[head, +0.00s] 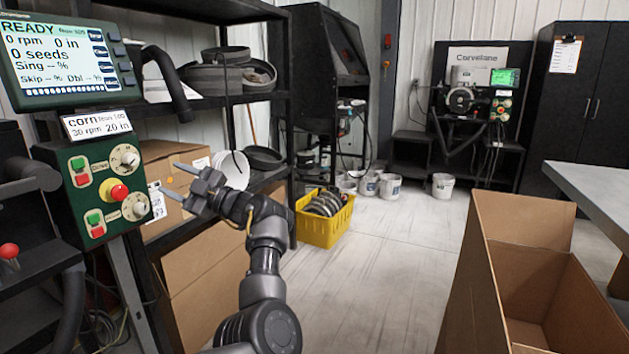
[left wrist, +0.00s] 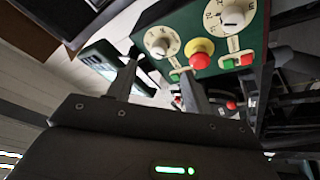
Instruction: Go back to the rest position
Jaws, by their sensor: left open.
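My left gripper (head: 181,182) is open and empty in the head view, just right of the green control box (head: 80,160). Its fingers point left toward the box and do not appear to touch it. The box has dials, red and green buttons and a red knob on a yellow base (head: 117,191). In the left wrist view the open fingers (left wrist: 160,85) show before the same control box (left wrist: 215,75), with the red knob (left wrist: 200,57) between two white dials. My right gripper is not in view.
A display (head: 62,62) reading READY stands above the box, with a corn label (head: 98,124) between. Shelves (head: 240,97) with dark round pans stand behind my left arm. A yellow basket (head: 322,228) sits on the floor. An open cardboard box (head: 490,270) is at right. The middle floor is clear.

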